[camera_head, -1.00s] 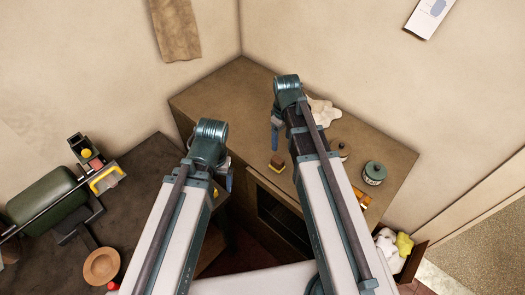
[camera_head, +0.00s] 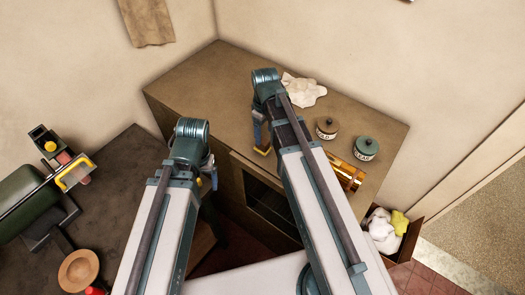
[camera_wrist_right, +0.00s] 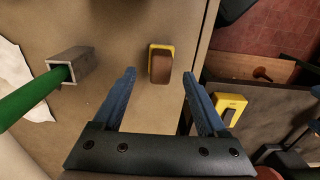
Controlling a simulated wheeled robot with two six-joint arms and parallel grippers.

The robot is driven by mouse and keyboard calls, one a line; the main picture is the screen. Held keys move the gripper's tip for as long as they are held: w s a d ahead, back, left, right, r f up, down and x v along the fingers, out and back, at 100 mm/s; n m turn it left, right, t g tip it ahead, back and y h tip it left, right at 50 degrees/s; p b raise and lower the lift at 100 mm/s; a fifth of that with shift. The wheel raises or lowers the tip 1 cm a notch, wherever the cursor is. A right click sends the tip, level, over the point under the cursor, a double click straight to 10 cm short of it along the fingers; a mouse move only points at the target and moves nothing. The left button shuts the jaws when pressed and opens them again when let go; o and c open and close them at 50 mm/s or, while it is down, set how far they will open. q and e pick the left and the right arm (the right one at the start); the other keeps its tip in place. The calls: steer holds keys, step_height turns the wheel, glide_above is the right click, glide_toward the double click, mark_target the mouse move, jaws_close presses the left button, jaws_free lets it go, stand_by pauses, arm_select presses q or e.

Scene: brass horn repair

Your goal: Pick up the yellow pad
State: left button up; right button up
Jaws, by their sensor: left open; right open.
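The yellow pad is a small block with a yellow base and a brown top. It lies on the brown counter near its front edge. In the right wrist view the pad (camera_wrist_right: 160,63) is just beyond and between the open fingertips of my right gripper (camera_wrist_right: 159,88), with nothing held. In the head view the pad (camera_head: 262,150) is mostly hidden behind my right gripper (camera_head: 261,136), with a yellow edge showing. My left gripper (camera_head: 209,176) is open, beyond the counter's front edge; its fingers are largely hidden by the arm.
A white cloth (camera_head: 303,89), two lidded jars (camera_head: 365,148) and brass cylinders (camera_head: 347,171) occupy the counter (camera_head: 200,88). In the right wrist view, a green rod (camera_wrist_right: 30,98) with a square metal end lies left of the pad. Another yellow piece (camera_wrist_right: 230,106) shows beyond the counter edge.

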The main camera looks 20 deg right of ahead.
mark_target(263, 140)
steer(key=f+b, duration=0.5)
steer(key=shift+w+a+f, duration=0.2)
steer(key=shift+a+f, duration=0.05)
steer(key=shift+a, duration=0.05)
steer(key=shift+r, duration=0.1)
steer(key=shift+c, duration=0.2)
jaws_close()
